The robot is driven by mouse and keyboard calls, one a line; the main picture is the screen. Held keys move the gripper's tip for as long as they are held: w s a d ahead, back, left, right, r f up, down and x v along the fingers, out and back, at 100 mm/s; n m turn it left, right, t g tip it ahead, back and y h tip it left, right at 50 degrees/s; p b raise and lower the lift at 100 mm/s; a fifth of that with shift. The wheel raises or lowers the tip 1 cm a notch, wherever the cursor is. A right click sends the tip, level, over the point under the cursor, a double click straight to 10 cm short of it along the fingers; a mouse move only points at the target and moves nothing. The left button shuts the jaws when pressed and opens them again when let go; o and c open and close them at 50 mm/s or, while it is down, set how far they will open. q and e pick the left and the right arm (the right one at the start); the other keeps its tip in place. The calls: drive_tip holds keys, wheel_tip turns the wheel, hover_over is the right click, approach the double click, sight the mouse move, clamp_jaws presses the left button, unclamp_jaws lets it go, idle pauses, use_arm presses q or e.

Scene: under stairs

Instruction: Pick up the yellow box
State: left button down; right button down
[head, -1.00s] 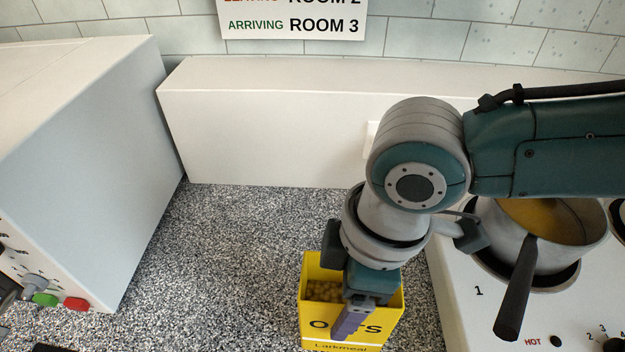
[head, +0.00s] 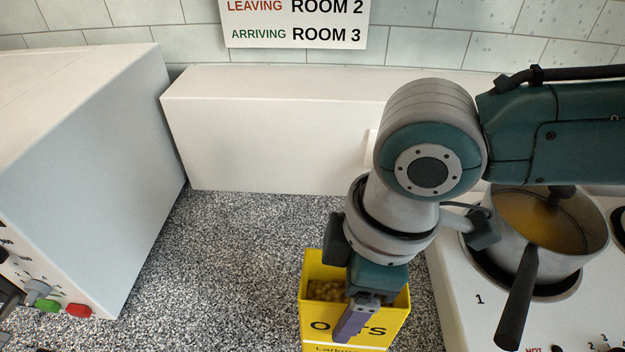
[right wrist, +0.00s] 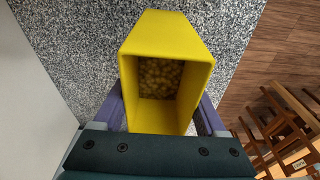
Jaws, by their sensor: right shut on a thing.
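The yellow box (head: 318,333) is an open-topped oats carton with pale round contents, at the bottom centre of the head view. My right gripper (head: 350,325) reaches down over it and is shut on it; one purple finger lies against the lettered face. In the right wrist view the yellow box (right wrist: 160,38) sits upright between the two purple fingers (right wrist: 160,112), one on each side. The box's base is below the head picture, so its gap from the counter cannot be seen directly. My left gripper is not clearly seen.
A speckled counter (head: 235,270) is clear left of the box. A white appliance (head: 80,180) with green and red buttons stands left. A long white block (head: 270,135) closes the back. A pot (head: 550,235) with a dark handle stands on the white hob (head: 465,310) to the right.

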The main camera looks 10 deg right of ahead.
wheel_tip(320, 180, up, 18)
drive_tip(key=shift+r, duration=0.2)
idle(0.7)
drive_tip(key=shift+c, duration=2.2)
unclamp_jaws()
clamp_jaws()
